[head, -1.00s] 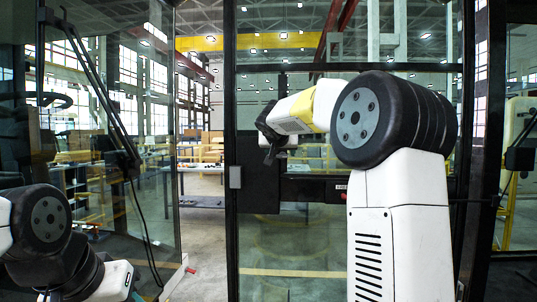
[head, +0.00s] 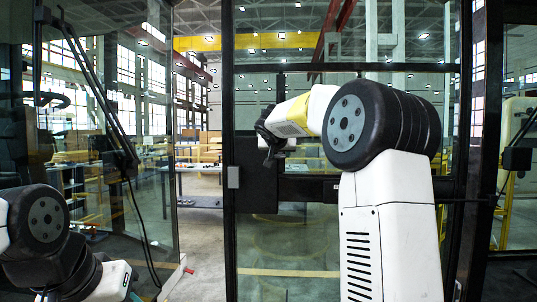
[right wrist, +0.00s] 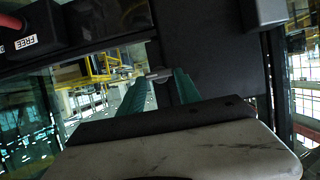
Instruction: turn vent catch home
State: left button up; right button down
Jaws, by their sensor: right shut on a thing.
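My right gripper (head: 270,150) is at the dark plate on the glass door in the head view, with its fingertips mostly hidden by the wrist.
A black box with a "FREE" label (right wrist: 17,44) and a red part (right wrist: 10,22) is at the upper left of the right wrist view. Dark door posts and glass panes stand around the arms. A grey block (head: 234,177) is on the door edge.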

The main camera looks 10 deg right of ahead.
jog(key=shift+a, duration=0.1)
jog(key=n+h, duration=0.1)
jog(key=n, duration=0.1)
jog(key=n+h, duration=0.1)
jog(key=n, duration=0.1)
jog(key=a+n+h, duration=0.1)
jog(key=n+h, duration=0.1)
jog(key=shift+w+f, duration=0.2)
jog(key=shift+f, duration=0.05)
jog(key=n, duration=0.1)
jog(key=n+h, duration=0.2)
jog(key=shift+a+f+n, duration=0.25)
jog(key=shift+f+n, duration=0.05)
jog(key=n, duration=0.2)
jog(key=n+h, duration=0.1)
jog(key=shift+f+n+t, duration=0.25)
jog(key=shift+n+t, duration=0.05)
jog(key=shift+t, duration=0.1)
dwell(0.3)
jog(key=c, duration=0.8)
grip_release()
jog(key=shift+c, duration=0.2)
